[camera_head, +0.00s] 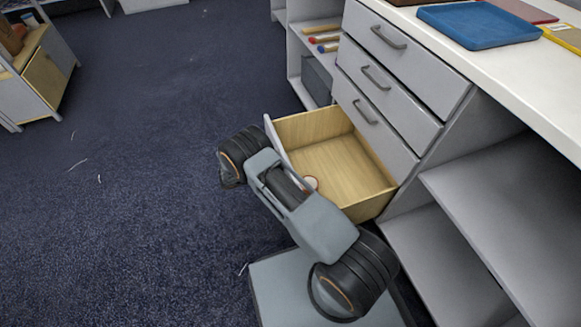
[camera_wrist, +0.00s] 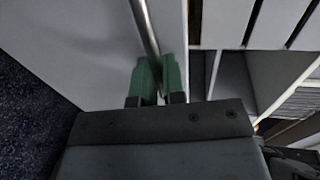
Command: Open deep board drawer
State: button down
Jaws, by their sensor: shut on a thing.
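The deep board drawer (camera_head: 330,150) is the lowest in the grey cabinet and stands pulled well out. Its wooden inside shows from above, with a small round thing (camera_head: 311,183) inside, partly hidden by my arm. In the wrist view, the drawer's grey front (camera_wrist: 80,45) carries a metal bar handle (camera_wrist: 144,25). My gripper (camera_wrist: 158,75) has its green fingers closed on this bar, one on each side. In the head view, my arm crosses in front of the drawer, and my gripper and the handle are hidden.
Three shut drawers (camera_head: 385,90) with grey handles sit above the open one. A blue tray (camera_head: 480,24) lies on the white worktop (camera_head: 540,85). Open shelves (camera_head: 500,190) stand at the right. Dark carpet (camera_head: 150,130) to the left is free, with a small cabinet (camera_head: 45,80) far left.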

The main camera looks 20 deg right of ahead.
jog(key=shift+f+v, duration=0.25)
jog(key=shift+v, duration=1)
jog(key=shift+w+a, duration=0.1)
jog(key=c, duration=1.5)
grip_release()
jog(key=shift+f, duration=0.1)
jog(key=p+v, duration=0.1)
jog(key=v, duration=1.2)
jog(key=shift+a, duration=0.35)
jog(key=shift+s, duration=0.25)
